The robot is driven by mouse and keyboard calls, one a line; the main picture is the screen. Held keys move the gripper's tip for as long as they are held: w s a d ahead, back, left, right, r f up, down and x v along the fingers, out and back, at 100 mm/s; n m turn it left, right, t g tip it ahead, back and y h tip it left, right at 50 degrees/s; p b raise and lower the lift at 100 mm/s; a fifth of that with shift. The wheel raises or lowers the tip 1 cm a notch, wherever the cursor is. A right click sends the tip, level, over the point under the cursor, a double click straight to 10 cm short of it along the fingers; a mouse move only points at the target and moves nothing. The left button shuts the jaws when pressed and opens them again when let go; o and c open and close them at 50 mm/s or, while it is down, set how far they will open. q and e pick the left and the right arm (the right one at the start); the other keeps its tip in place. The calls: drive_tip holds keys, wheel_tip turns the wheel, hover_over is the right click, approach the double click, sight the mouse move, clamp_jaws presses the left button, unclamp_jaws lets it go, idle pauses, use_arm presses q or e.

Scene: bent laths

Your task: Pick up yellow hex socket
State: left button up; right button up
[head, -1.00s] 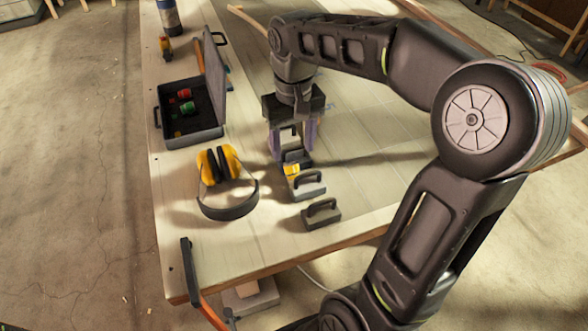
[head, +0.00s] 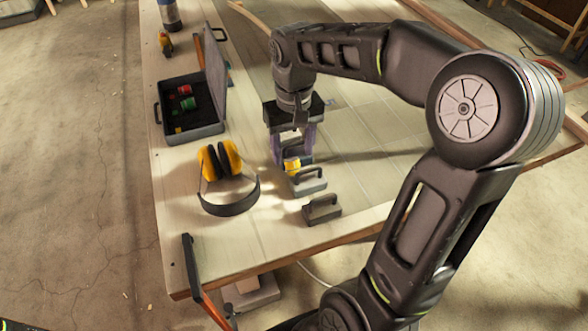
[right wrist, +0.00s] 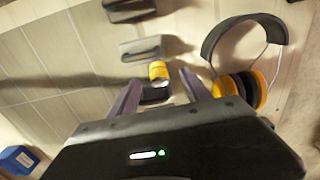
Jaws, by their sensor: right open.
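The yellow hex socket (head: 292,165) is a small yellow cylinder on the wooden table, close beside a grey block with a handle (head: 310,182). In the right wrist view the socket (right wrist: 158,70) shows just beyond and between my fingertips. My right gripper (head: 292,153) points down over this spot, open, with purple-grey fingers. The right wrist view shows the gripper (right wrist: 158,80) with its fingers apart and a dark block (right wrist: 153,93) between them, partly hidden by the gripper body. I cannot tell whether the fingers touch anything. My left gripper is not in view.
Another handled block (head: 322,209) stands nearer the table's front edge. Yellow ear defenders (head: 230,205) lie left of the gripper. An open case (head: 205,133) with red and green pieces is behind them. A clamp (head: 189,262) sits at the front left corner. A blue box (right wrist: 18,160) shows in the wrist view.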

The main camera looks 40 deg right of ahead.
sight(294, 164)
drive_tip(key=f+p, duration=0.1)
drive_tip(key=f, duration=0.4)
drive_tip(key=shift+d+f, duration=0.1)
drive_tip(key=shift+d, duration=0.1)
drive_tip(key=shift+c, duration=0.4)
clamp_jaws()
idle(0.4)
